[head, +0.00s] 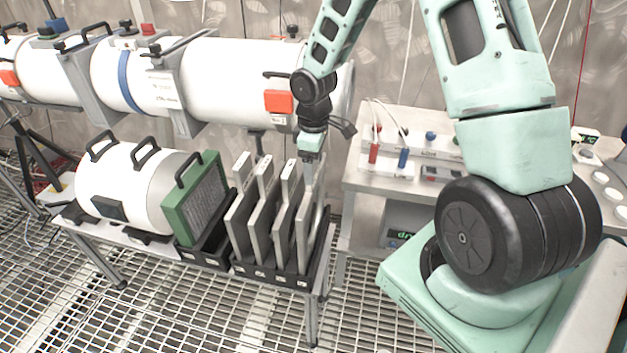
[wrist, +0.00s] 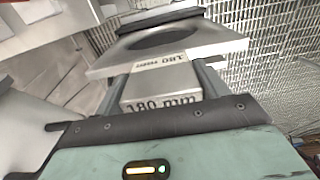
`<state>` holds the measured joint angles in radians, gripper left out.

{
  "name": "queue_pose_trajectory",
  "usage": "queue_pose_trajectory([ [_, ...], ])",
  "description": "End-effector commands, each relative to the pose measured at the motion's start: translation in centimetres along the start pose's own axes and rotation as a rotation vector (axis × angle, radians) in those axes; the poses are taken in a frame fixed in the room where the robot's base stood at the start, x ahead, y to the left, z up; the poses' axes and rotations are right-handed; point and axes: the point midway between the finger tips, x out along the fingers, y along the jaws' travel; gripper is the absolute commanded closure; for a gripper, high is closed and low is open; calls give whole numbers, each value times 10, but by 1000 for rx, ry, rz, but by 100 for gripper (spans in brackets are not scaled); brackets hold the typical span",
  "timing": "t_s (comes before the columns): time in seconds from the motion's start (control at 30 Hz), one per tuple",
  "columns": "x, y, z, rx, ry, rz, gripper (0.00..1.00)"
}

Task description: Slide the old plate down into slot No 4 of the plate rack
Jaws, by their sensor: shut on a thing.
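The plate rack (head: 273,274) is a black, slotted base with small labels on its front, standing at the right end of the low bench. Several grey plates stand upright in it. My gripper (head: 311,156) is shut on the top tab of the rightmost plate (head: 305,225). In the wrist view, my gripper (wrist: 164,90) has its fingers on both sides of the tab, marked "180 mm", of this plate (wrist: 112,65). The plate has a dark round opening. It stands upright in line with the rack's right-end slot. Its lower edge is hidden, so I cannot tell its depth.
A white cylinder with a green-framed filter face (head: 202,196) lies left of the rack. A large white tube (head: 215,80) runs behind. A steel table (head: 400,170) with red and blue parts stands close on the right. Grating floor lies in front.

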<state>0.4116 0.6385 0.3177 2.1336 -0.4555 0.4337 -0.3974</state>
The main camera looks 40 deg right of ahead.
Motion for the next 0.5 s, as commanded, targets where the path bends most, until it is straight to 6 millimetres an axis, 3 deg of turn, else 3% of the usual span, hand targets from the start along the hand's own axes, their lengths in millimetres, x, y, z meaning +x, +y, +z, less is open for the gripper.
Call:
queue_pose_trajectory([
  [0.27, 20, 0, 0, 0, 0, 1, 55],
  [0.5, 50, 0, 0, -2, -1, 0, 55],
])
